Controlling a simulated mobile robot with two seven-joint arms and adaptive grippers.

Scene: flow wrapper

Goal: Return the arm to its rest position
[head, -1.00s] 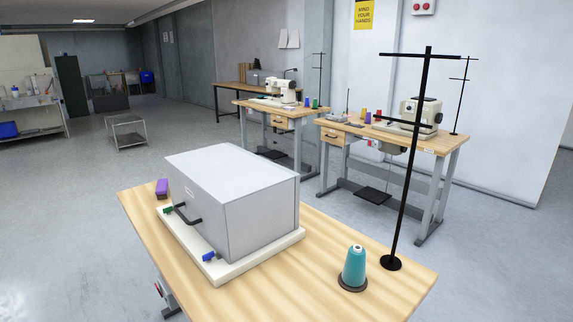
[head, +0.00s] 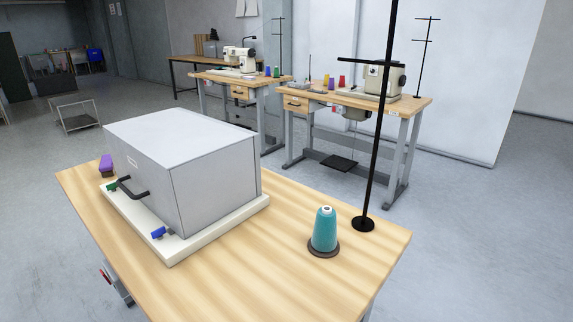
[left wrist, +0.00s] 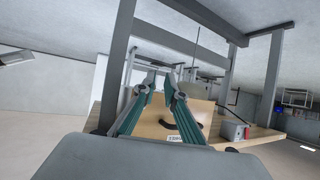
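In the left wrist view my left gripper (left wrist: 161,78) has its two green-grey fingers apart, with a gap between the tips and nothing seen held in it. Beyond the fingers are a wooden drawer front (left wrist: 185,128) with a dark handle and grey table legs (left wrist: 119,60). No contact with them can be made out. Neither arm nor gripper shows in the head view, and my right gripper is in no frame.
A wooden table (head: 300,215) stands close in front. It bears a grey covered box (head: 215,180) on a white base, a teal thread cone (head: 324,230), a black thread stand (head: 378,150) and a purple item (head: 106,165). Sewing tables (head: 415,108) stand behind; floor at right is clear.

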